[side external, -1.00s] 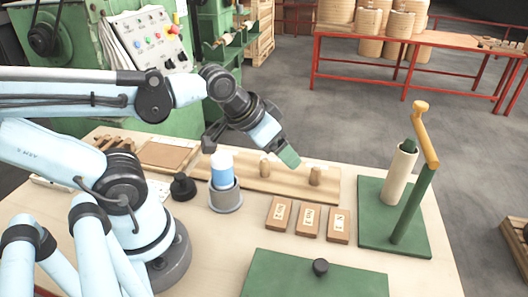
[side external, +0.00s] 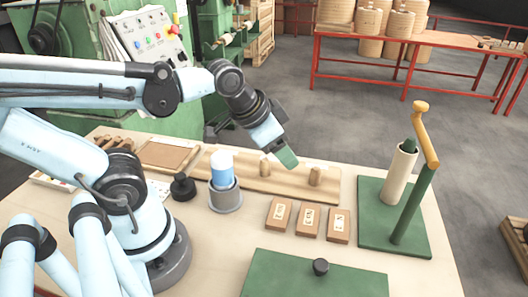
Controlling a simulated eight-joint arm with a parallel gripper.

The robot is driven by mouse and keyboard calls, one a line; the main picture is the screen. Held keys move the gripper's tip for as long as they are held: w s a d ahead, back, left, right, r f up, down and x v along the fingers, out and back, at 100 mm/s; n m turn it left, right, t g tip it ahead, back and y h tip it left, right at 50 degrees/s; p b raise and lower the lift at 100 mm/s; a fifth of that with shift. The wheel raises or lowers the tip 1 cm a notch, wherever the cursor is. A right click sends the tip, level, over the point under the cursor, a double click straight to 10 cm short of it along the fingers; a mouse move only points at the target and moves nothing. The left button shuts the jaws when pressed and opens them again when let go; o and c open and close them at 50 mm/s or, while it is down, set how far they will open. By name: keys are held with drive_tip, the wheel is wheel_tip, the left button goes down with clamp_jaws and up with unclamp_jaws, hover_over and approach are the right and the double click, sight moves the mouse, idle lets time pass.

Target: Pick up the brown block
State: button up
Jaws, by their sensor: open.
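Three brown blocks with pale labels lie flat in a row on the table: a left one (side external: 279,213), a middle one (side external: 309,221) and a right one (side external: 339,226). My gripper (side external: 286,160) is in the air above the wooden board, up and left of the blocks in the picture. It is open, and I see nothing held in it. Its green-tipped end points down and to the right, apart from the blocks.
A wooden board with pegs (side external: 240,178) lies behind the blocks. A grey cup with a blue and white cylinder (side external: 224,198) stands left. A green stand (side external: 365,232) with a post and pale roll is right. A green plate with a black knob (side external: 270,277) is in front.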

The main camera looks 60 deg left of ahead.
drive_tip(key=d+m+g, duration=0.1)
drive_tip(key=m, duration=0.4)
drive_tip(key=m+g, duration=0.6)
drive_tip(key=m, duration=1.4)
hover_over(309, 217)
drive_tip(key=f, duration=0.8)
drive_tip(key=shift+w, duration=0.3)
drive_tip(key=shift+s+f, duration=0.2)
drive_tip(key=shift+f, duration=1.25)
drive_tip(key=shift+s+f, duration=0.15)
drive_tip(key=shift+f, duration=1.3)
drive_tip(key=c, duration=0.8)
drive_tip(key=shift+c, duration=0.2)
